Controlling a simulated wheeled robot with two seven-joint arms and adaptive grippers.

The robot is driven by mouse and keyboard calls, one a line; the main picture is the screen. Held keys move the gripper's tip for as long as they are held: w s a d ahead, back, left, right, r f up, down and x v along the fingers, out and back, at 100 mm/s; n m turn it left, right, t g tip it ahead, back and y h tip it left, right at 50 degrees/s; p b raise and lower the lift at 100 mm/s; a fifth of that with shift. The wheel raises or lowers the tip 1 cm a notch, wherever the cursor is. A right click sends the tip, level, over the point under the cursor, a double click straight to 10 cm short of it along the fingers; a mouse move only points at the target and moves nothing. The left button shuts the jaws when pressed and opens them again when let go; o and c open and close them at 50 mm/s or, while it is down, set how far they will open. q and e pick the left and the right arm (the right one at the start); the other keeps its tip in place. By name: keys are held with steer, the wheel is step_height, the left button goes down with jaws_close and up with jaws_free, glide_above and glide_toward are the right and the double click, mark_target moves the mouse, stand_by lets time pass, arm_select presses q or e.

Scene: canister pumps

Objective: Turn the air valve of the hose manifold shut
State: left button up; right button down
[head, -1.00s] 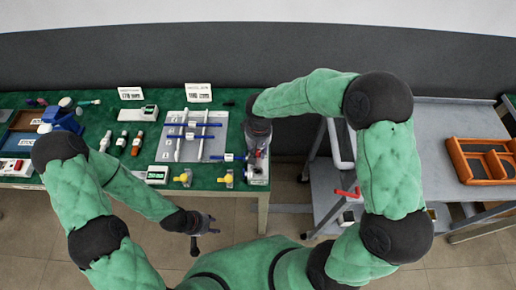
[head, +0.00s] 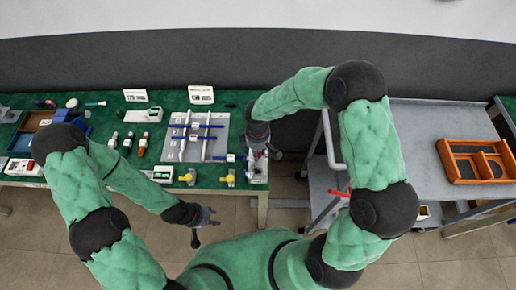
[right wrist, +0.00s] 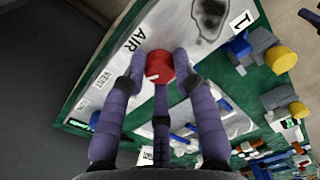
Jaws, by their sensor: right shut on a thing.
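The air valve of the hose manifold is a red knob (right wrist: 159,66) beside the printed word AIR on a white plate (right wrist: 120,75) in the right wrist view. My right gripper (right wrist: 160,58) is shut on this knob, with fingers on both sides and one below it. In the head view my right gripper (head: 258,150) is at the right end of the green bench, over the manifold (head: 259,178), and hides the knob. A small white mark shows on the knob's face. My left gripper (head: 203,224) is empty, fingers apart, in front of the bench.
Yellow-knobbed valves (head: 188,177) stand left of the manifold at the bench's front edge. A grey panel with blue and white tubes (head: 196,137) lies behind them. A grey cart (head: 325,185) stands to the right, past a gap. An orange tray (head: 475,160) is farther right.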

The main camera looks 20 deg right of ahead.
steer(key=shift+w+a+r+n+p, duration=0.1)
steer(key=shift+n+p, duration=0.5)
steer(key=shift+n, duration=0.5)
steer(key=shift+w+a+r+n+p, duration=0.1)
steer(key=shift+n+p, duration=0.5)
steer(key=shift+n, duration=0.5)
steer(key=shift+f, duration=0.1)
steer(key=c, duration=1.2)
jaws_free()
steer(key=shift+s, duration=0.1)
steer(key=shift+o, duration=1.2)
step_height(320, 180, up, 12)
